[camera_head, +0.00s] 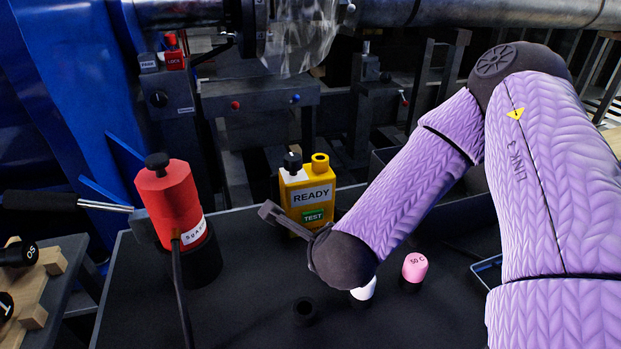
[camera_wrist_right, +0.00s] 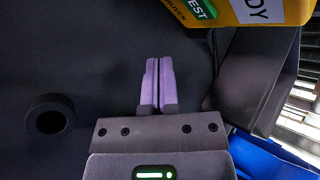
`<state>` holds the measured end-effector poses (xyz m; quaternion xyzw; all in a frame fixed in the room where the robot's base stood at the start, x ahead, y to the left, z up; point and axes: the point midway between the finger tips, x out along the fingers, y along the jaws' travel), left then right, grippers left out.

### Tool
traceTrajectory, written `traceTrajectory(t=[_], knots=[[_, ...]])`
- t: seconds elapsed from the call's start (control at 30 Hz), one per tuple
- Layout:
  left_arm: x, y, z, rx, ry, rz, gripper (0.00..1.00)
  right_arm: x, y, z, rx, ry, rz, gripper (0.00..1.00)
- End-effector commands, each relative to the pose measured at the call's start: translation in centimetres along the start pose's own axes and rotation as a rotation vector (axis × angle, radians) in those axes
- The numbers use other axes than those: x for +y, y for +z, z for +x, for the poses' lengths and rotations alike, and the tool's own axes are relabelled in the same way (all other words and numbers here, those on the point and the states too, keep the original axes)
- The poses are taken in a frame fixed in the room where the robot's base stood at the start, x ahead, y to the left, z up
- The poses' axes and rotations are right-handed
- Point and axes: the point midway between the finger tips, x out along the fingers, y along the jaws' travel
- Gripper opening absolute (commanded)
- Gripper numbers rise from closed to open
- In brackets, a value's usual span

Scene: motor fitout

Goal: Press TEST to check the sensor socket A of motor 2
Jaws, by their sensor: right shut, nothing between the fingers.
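The yellow tester (camera_head: 322,178) stands upright on the dark table in the head view. Its display reads READY, and its green TEST button (camera_head: 313,216) is below that. A white-and-black piece and a yellow ring sit on its top. My right gripper (camera_head: 270,212) is in front of the tester's left side. In the wrist view its lilac fingers (camera_wrist_right: 157,84) are shut and empty. There the tester (camera_wrist_right: 235,12) with its TEST button (camera_wrist_right: 200,8) is at the upper right, apart from the fingertips. Neither motor 2 nor socket A can be made out by a label.
A red cylinder (camera_head: 167,200) with a black cable stands left of the tester. A pink cap (camera_head: 415,266) and a partly hidden white cap (camera_head: 364,290) are near my wrist. An empty black ring (camera_head: 305,311) lies at the front. A wooden rack (camera_head: 33,290) is at left.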

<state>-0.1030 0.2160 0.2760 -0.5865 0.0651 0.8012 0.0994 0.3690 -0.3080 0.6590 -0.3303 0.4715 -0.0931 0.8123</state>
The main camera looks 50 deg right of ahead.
Motion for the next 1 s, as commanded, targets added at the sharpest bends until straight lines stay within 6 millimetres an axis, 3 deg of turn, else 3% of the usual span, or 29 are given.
traceTrajectory(t=[0.33, 1.0], knots=[[-0.1, -0.3, 0.2, 0.002, -0.001, 0.0, 0.86, -1.9, 1.9, 2.3, -0.003, -0.001, 0.002, 0.0], [0.1, 0.6, 0.2, -0.012, 0.002, 0.001, 0.86, -2.0, 2.0, 2.5, -0.003, -0.001, 0.002, 0.0]])
